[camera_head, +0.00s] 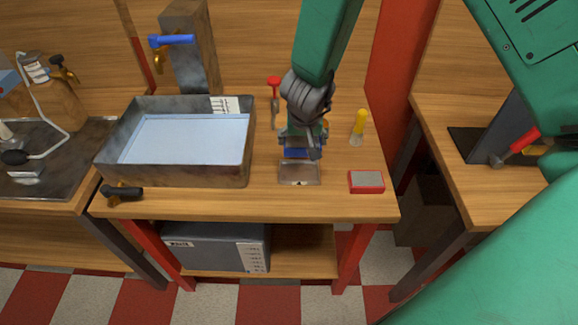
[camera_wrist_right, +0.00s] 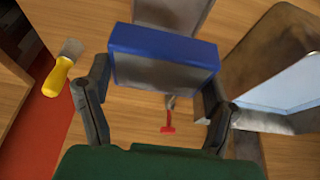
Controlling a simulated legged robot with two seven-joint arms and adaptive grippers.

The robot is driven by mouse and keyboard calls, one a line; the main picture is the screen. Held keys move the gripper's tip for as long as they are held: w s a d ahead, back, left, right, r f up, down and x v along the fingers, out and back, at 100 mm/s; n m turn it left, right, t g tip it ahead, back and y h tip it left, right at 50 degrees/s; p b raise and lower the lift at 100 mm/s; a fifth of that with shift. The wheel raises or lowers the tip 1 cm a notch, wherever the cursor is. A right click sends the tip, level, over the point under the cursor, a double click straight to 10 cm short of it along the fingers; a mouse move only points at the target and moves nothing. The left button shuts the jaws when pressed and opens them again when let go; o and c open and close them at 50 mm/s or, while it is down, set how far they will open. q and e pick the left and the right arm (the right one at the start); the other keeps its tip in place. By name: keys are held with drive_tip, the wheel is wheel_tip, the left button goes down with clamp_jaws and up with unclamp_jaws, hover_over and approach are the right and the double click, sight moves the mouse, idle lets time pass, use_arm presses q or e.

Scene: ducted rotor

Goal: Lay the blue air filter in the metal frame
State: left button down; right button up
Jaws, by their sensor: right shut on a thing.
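The blue air filter (camera_wrist_right: 163,58), a blue-edged block with a grey face, is held between the two fingers of my right gripper (camera_wrist_right: 155,92) in the right wrist view. In the head view a strip of the filter (camera_head: 296,153) shows just below my right gripper (camera_head: 303,146); the gripper hides most of it. The metal frame (camera_head: 299,173) is a small grey tray on the table just in front of the filter. Part of the frame also shows beyond the filter in the right wrist view (camera_wrist_right: 174,13). I cannot tell whether filter and frame touch. My left gripper is not in view.
A large metal basin (camera_head: 104,150) holding pale blue liquid stands left of the frame. A red-edged grey block (camera_head: 366,181) lies to the right. A yellow-handled scraper (camera_head: 359,126) and a red-handled tool (camera_head: 274,92) lie behind. A black-handled tool (camera_head: 121,191) lies at the front left.

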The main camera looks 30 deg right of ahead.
drive_tip(key=shift+w+a+f, duration=0.1)
drive_tip(key=shift+w+f, duration=0.05)
drive_tip(key=shift+w, duration=0.2)
drive_tip(key=b, duration=0.2)
hover_over(299, 169)
drive_tip(key=s, duration=0.1)
drive_tip(key=f, duration=0.3)
drive_tip(key=a+f, duration=0.1)
drive_tip(key=f, duration=0.1)
drive_tip(key=shift+s+f, duration=0.1)
drive_tip(key=shift+f, duration=0.25)
drive_tip(key=shift+d+f+b, duration=0.25)
drive_tip(key=shift+f+b, duration=0.05)
drive_tip(key=shift+f, duration=0.25)
wheel_tip(299, 169, down, 2)
drive_tip(key=shift+s+f+b, duration=0.1)
drive_tip(key=shift+f+b, duration=0.1)
drive_tip(key=shift+b, duration=0.1)
drive_tip(key=shift+a+f, duration=0.15)
drive_tip(key=shift+f, duration=0.15)
drive_tip(key=shift+a, duration=0.15)
drive_tip(key=o, duration=1.2)
drive_tip(key=shift+d+f, duration=0.1)
drive_tip(key=shift+d, duration=0.1)
